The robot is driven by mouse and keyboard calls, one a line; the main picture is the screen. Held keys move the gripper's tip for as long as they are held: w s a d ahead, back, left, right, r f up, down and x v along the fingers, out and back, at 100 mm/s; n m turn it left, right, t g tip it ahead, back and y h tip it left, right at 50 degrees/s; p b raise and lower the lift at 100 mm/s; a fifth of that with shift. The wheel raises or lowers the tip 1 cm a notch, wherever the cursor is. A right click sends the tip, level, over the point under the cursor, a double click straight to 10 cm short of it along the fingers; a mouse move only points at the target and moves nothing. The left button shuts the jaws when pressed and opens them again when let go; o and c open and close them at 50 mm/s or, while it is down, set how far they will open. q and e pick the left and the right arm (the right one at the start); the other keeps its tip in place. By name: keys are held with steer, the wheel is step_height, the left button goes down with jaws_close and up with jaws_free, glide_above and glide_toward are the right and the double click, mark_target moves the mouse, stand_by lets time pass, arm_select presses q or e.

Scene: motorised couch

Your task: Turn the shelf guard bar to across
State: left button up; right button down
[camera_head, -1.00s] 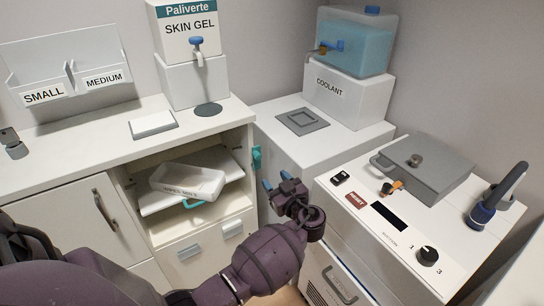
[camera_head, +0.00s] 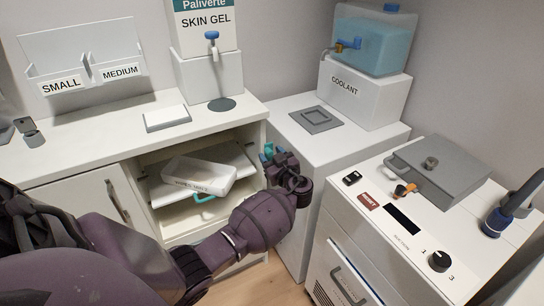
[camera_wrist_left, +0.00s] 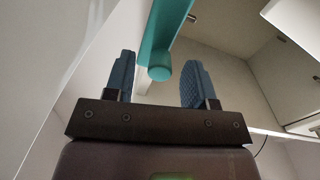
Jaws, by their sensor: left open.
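The shelf guard bar is a teal bar (camera_head: 268,150) at the right side of the open shelf compartment, mostly hidden behind my gripper in the head view. In the left wrist view the teal bar (camera_wrist_left: 162,48) runs from the top edge to a rounded end between the two blue fingers. My left gripper (camera_head: 271,157) is open at the bar. In the wrist view its fingers (camera_wrist_left: 158,80) stand on either side of the bar's end, with gaps visible on both sides. My right gripper is not in view.
The shelf (camera_head: 160,192) holds a tilted white tray (camera_head: 200,175), with a teal handle (camera_head: 204,198) below it. The counter (camera_head: 90,135) is above. The coolant cabinet (camera_head: 300,150) stands close to the right of my gripper. A control unit (camera_head: 375,245) is farther right.

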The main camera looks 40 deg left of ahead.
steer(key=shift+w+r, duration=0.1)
arm_select(q)
steer(key=c, duration=0.4)
jaws_close()
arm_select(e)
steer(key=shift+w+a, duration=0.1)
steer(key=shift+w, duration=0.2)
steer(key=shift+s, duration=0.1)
